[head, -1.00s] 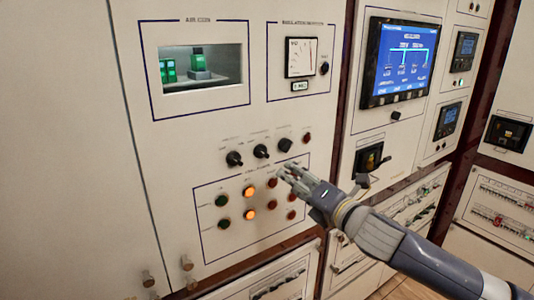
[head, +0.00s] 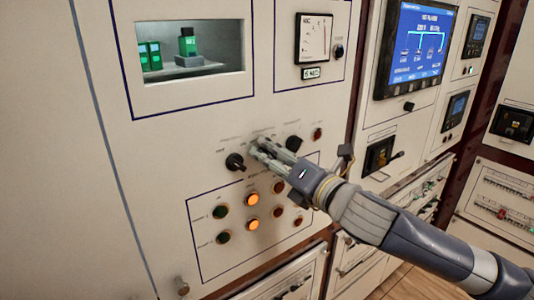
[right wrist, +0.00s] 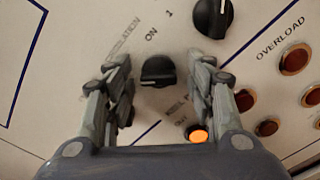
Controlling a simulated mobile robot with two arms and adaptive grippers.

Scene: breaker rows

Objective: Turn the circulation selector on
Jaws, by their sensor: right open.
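The circulation selector is a black rotary knob (right wrist: 158,72) in the right wrist view, beside lettering ending in "ULATION" and the word "ON". My right gripper (head: 262,150) is at the knob row in the head view and hides this middle knob there. In the right wrist view its two fingers (right wrist: 161,75) are open, one on each side of the knob with a gap on both sides. I cannot tell whether the fingertips touch the panel, or which position the knob points to. My left gripper is not in view.
Another black knob (head: 235,161) is left of the gripper, and one (head: 294,143) is close on its right. Below is a framed block of lamps, with orange ones (head: 253,198) lit. A blue screen (head: 416,48) and a lower handle unit (head: 380,155) are further right.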

